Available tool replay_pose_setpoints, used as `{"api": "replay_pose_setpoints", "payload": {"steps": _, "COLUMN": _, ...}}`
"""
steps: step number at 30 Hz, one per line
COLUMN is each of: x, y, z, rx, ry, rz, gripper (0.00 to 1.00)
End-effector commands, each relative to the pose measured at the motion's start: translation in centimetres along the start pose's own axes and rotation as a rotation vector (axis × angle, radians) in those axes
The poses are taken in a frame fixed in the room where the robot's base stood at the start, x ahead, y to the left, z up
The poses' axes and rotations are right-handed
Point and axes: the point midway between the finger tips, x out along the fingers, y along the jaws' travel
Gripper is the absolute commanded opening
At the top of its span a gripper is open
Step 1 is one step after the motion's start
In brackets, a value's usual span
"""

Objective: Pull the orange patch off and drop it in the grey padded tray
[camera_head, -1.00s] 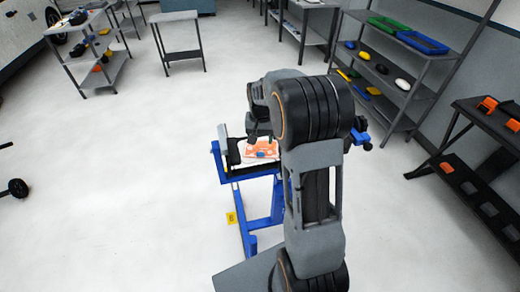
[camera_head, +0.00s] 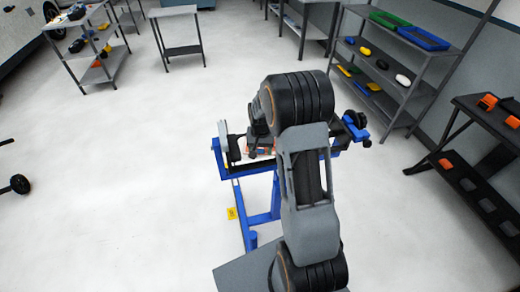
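A small sliver of the orange patch (camera_head: 264,152) shows on the panel held by the blue stand (camera_head: 262,218). The rest of the patch and panel is hidden behind my arm. My gripper (camera_head: 258,148) is low over the panel, mostly covered by my own wrist. Its fingertips are too small and hidden to tell whether they are open or touching the patch. I cannot pick out the grey padded tray in this view.
A grey shelf rack (camera_head: 395,75) with colored trays and small items stands at the back right. A dark rack (camera_head: 470,165) with orange items is at the right. A small grey table (camera_head: 180,45) is at the back.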

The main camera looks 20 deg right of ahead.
Motion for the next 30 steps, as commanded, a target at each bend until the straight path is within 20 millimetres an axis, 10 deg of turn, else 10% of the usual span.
{"api": "replay_pose_setpoints", "payload": {"steps": 16, "x": -0.03, "y": 0.0, "z": -0.01, "rx": 0.0, "ry": 0.0, "rz": 0.0, "gripper": 0.09}}
{"api": "replay_pose_setpoints", "payload": {"steps": 17, "x": -0.03, "y": 0.0, "z": -0.01, "rx": 0.0, "ry": 0.0, "rz": 0.0, "gripper": 0.29}}
{"api": "replay_pose_setpoints", "payload": {"steps": 30, "x": -0.07, "y": -0.01, "z": -0.01, "rx": 0.0, "ry": 0.0, "rz": 0.0, "gripper": 0.02}}
